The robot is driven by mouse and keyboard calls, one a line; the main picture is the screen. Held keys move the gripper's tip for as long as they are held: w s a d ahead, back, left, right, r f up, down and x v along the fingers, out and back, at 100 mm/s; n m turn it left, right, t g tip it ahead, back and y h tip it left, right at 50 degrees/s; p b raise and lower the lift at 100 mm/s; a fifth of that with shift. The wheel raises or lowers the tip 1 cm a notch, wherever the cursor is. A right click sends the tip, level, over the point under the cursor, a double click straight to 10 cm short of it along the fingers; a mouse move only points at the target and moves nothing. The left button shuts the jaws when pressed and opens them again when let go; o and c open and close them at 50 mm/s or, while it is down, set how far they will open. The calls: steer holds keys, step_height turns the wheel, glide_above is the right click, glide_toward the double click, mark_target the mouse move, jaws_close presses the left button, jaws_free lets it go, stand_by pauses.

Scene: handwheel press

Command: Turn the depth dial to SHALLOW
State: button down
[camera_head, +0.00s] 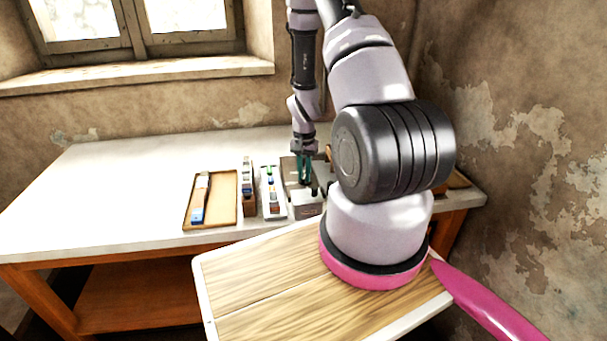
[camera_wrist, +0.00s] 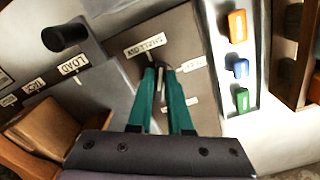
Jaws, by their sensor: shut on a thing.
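In the wrist view my gripper (camera_wrist: 161,72) has its two teal fingers close together around the depth dial (camera_wrist: 160,88), of which only a narrow grey strip shows between them. The fingers hide most of the dial, so its pointing direction is not clear. A label reading SHALLOW (camera_wrist: 145,46) lies just beyond the fingertips, slightly left. Two more white labels lie to the right, one by the right fingertip (camera_wrist: 193,63), their words unreadable. In the head view my gripper (camera_head: 304,170) reaches down onto the grey press (camera_head: 307,211).
A black knob (camera_wrist: 66,36) stands near a LOAD label (camera_wrist: 75,65) left of the dial. The table's left part (camera_head: 110,190) is clear.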

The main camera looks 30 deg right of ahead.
steer(key=n, duration=0.5)
steer(key=shift+s+d, duration=0.1)
steer(key=shift+d, duration=0.15)
steer(key=shift+n, duration=0.4)
steer(key=c, duration=0.8)
jaws_free()
steer(key=shift+c, duration=0.2)
steer(key=shift+r, duration=0.15)
step_height(320, 180, up, 11)
steer(key=shift+f, duration=0.2)
